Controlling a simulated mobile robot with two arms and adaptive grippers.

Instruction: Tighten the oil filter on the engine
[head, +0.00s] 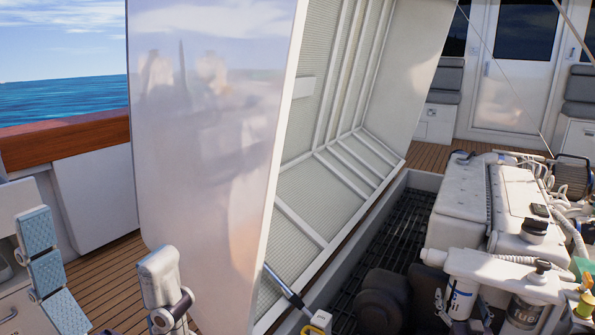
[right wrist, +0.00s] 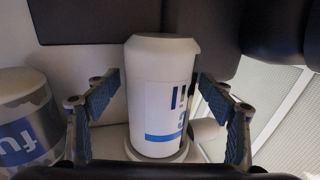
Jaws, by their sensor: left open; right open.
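The oil filter (head: 461,286) is a white canister with a blue and black label, upright at the engine's near side in the head view. It fills the middle of the right wrist view (right wrist: 165,85). My right gripper (right wrist: 160,95) is open, with one blue-padded finger on each side of the filter. A gap shows at the left finger; the right finger is closer, and I cannot tell whether it touches. The white engine (head: 465,200) sits in the open hatch. My left gripper (head: 42,262) is open and empty at the far left, away from the engine.
A fuel filter (head: 524,311) stands right beside the oil filter; it also shows at the left of the right wrist view (right wrist: 25,120). The raised hatch lid (head: 215,130) stands left of the engine. A strut (head: 283,284) runs along the hatch opening. Dark grating (head: 395,225) lies beside the engine.

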